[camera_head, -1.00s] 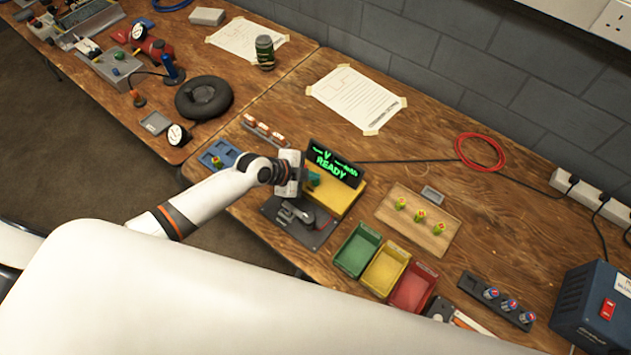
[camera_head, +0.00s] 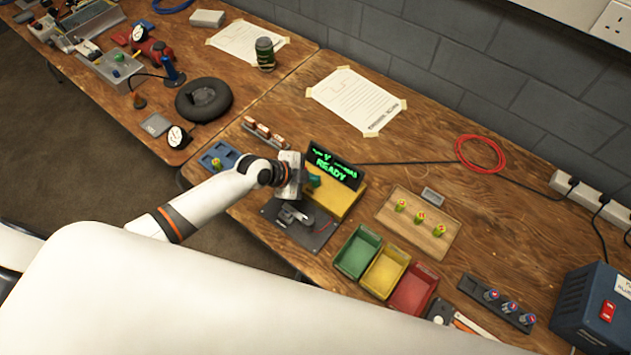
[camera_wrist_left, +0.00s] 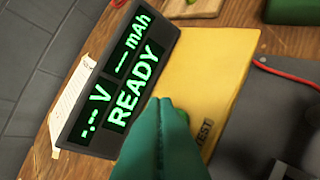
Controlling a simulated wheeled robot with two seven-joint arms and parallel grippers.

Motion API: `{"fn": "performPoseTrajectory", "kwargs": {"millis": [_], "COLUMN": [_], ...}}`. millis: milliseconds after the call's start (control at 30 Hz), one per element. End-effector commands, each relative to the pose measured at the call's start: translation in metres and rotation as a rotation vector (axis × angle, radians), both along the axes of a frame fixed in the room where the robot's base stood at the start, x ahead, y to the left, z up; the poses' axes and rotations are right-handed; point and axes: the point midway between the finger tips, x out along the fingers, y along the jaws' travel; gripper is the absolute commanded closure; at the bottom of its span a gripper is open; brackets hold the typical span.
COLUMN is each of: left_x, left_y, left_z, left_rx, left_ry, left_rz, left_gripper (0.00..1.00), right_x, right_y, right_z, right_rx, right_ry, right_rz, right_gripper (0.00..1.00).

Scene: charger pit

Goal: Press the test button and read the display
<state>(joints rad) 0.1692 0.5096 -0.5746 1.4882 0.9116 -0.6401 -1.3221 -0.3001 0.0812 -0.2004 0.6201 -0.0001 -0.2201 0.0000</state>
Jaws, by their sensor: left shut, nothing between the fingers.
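The yellow tester (camera_head: 347,202) stands on the bench with its dark display (camera_head: 335,169) at the back. In the left wrist view the display (camera_wrist_left: 120,85) reads "-.-- V", "--- mAh" and "READY" in green. My left gripper (camera_head: 313,181) is over the tester; in the wrist view its green fingers (camera_wrist_left: 165,110) are shut together with nothing between them. They point at the yellow top beside the "TEST" label (camera_wrist_left: 205,136). My right gripper is not in view.
A dark cradle plate (camera_head: 300,222) lies in front of the tester. Green (camera_head: 358,251), yellow (camera_head: 386,272) and red (camera_head: 414,290) bins stand to its right. A red cable coil (camera_head: 480,152) lies behind.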

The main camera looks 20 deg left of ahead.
Motion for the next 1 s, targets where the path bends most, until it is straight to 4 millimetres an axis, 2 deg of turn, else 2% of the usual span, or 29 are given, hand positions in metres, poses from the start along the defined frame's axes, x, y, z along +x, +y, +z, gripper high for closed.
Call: {"fn": "performPoseTrajectory", "kwargs": {"millis": [700,1000], "left_x": [0.000,0.000], "left_y": [0.000,0.000], "left_z": [0.000,-0.009], "left_rx": [0.000,0.000], "left_ry": [0.000,0.000], "left_rz": [0.000,0.000], "left_gripper": [1.00,1.00], "right_x": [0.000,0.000], "right_y": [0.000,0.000], "right_z": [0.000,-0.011], "right_rx": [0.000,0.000], "right_ry": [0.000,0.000], "right_rz": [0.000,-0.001], "right_gripper": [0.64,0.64]}}
